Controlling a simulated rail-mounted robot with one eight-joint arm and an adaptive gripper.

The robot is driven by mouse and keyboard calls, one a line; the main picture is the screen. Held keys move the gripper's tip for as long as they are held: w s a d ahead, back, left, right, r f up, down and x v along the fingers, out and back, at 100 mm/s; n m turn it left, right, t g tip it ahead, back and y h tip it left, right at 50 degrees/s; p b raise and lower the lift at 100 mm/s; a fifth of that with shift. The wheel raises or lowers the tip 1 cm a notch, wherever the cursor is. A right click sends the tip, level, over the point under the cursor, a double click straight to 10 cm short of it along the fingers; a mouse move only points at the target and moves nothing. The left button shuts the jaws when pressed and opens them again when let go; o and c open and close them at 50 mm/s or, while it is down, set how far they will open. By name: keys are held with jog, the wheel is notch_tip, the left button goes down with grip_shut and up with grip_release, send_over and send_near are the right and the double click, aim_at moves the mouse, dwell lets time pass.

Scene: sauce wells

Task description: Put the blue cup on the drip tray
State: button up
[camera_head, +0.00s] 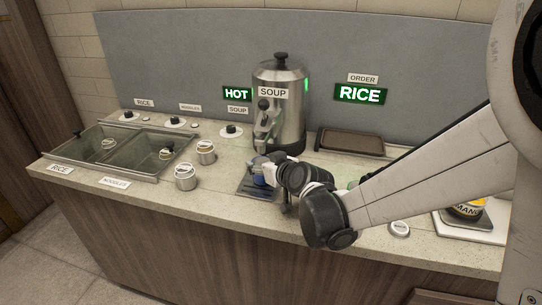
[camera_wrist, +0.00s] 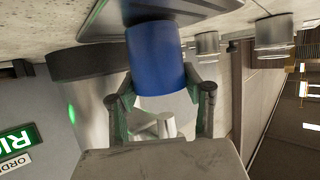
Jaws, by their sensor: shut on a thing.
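The blue cup (camera_head: 260,178) is at the drip tray (camera_head: 245,188) below the soup urn's tap, partly hidden by my gripper (camera_head: 275,177). In the wrist view the blue cup (camera_wrist: 157,58) stands between the two fingers of my gripper (camera_wrist: 160,84), which is shut on it. That view is upside down, and the cup's base is against or just above the dark drip tray (camera_wrist: 100,22). I cannot tell whether it touches.
The steel soup urn (camera_head: 280,120) stands behind the tray. Two lidded jars (camera_head: 186,178) are left of it, beside the steel wells (camera_head: 120,150). A brown tray (camera_head: 350,142) lies behind my arm. A small round lid (camera_head: 399,229) is near the front edge.

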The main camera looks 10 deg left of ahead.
jog(key=shift+f, duration=0.2)
jog(key=o, duration=1.3)
jog(key=shift+r, duration=0.15)
jog(key=shift+s+d+r, duration=0.1)
jog(key=shift+s+r, duration=0.05)
jog(key=shift+r, duration=0.05)
jog(key=s+d+r+m+g+h, duration=0.1)
jog(key=s+d+r+m+h, duration=0.1)
jog(key=s+d, duration=0.6)
jog(key=s+d+r+m+g+h+p, duration=0.1)
jog(key=s+d+m+h, duration=0.3)
jog(key=s+d, duration=0.5)
jog(key=s+d+r+m+h, duration=0.2)
jog(key=s+d, duration=0.7)
jog(key=d, duration=1.2)
jog(key=shift+s+d+r+m+g+h+p, duration=0.15)
jog(key=shift+d+r+m+g+h+p, duration=0.2)
jog(key=shift+r+h, duration=0.4)
